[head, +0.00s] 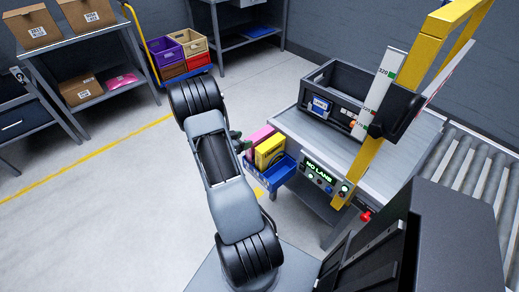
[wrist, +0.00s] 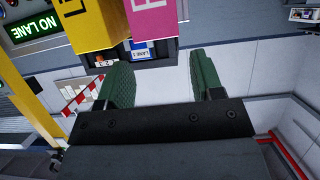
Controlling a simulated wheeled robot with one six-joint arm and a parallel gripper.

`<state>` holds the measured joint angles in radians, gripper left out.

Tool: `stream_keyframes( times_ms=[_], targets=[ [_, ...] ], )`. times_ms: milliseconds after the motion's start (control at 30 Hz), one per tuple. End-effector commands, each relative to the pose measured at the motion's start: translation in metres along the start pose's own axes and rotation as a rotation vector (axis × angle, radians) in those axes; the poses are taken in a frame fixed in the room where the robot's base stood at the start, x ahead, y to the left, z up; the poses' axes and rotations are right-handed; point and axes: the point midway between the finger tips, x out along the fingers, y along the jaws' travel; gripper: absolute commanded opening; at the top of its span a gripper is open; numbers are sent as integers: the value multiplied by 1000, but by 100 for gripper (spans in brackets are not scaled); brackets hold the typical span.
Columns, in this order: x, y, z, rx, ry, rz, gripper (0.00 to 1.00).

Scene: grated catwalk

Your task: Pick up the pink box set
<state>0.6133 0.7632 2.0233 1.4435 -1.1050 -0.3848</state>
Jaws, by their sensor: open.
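The pink box (head: 257,136) stands beside a yellow box (head: 270,150) in a blue bin (head: 279,174) at the near left end of the metal table. In the wrist view the pink box (wrist: 152,18) is at the top edge, ahead of my fingertips, with the yellow box (wrist: 95,22) to its left. My gripper (wrist: 160,58) is open, with its two green fingers apart and nothing between them. In the head view my gripper (head: 240,143) is mostly hidden by my arm, just left of the pink box.
A yellow post (head: 385,125) and a "NO LANE" panel (head: 325,176) stand by the bin. A roller conveyor (head: 480,175) is at right, and shelves (head: 85,50) are at far left. The floor at left is clear.

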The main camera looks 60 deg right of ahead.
Motion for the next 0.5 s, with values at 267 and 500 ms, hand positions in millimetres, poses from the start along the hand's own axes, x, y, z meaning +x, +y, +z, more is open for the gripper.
stream_keyframes(
  times_ms=[267, 500],
  targets=[
    [20, 0, 0, 1, -1, -2, 61],
    [48, 1, 1, 2, -1, 0, 61]
  ],
)
